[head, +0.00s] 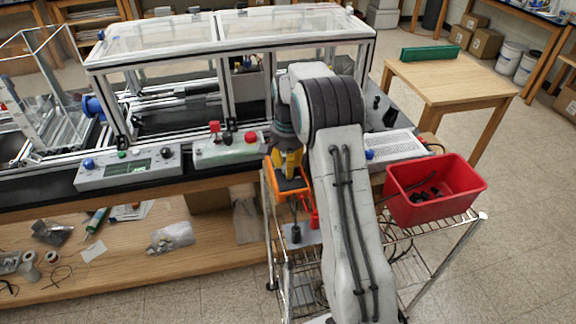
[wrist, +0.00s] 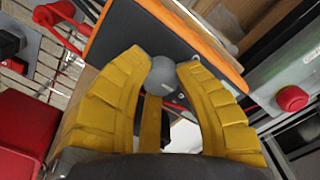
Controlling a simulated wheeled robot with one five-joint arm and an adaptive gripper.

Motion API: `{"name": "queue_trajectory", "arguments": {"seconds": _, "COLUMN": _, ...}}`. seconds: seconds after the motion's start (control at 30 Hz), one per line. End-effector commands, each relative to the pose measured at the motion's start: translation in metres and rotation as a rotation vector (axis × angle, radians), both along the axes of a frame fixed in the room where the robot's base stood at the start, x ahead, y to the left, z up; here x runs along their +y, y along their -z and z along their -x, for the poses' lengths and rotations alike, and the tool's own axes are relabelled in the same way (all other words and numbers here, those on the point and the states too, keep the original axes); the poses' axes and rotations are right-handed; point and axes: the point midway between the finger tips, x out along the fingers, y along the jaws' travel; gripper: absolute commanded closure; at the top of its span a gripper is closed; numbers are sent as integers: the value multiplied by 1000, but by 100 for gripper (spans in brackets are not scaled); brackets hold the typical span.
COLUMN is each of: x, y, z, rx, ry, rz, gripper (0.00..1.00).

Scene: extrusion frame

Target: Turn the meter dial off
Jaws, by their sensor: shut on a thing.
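The meter (head: 288,185) is orange-edged with a dark face and sits in front of the bench, by the wire cart. In the wrist view the meter (wrist: 207,38) fills the upper middle. Its round grey dial (wrist: 165,75) lies between the tips of my gripper (wrist: 164,62), whose yellow fingers are shut on it, one on each side. In the head view my gripper (head: 289,163) reaches down onto the meter's face from above. My arm and gripper hide the dial there, and its markings do not show in either view.
A red bin (head: 435,190) with dark items stands to the right on the wire cart (head: 448,240). Control boxes with knobs and a red button (head: 251,138) line the bench edge just behind the meter. A clear-walled frame enclosure (head: 230,45) stands behind them.

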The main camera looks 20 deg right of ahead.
Motion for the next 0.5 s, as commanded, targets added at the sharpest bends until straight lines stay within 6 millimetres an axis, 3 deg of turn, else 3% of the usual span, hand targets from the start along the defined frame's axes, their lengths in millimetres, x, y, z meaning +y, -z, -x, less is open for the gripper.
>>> {"name": "queue_trajectory", "arguments": {"seconds": 0.5, "x": 0, "y": 2, "z": 0, "rx": 2, "ry": -403, "rz": 0, "gripper": 100}}
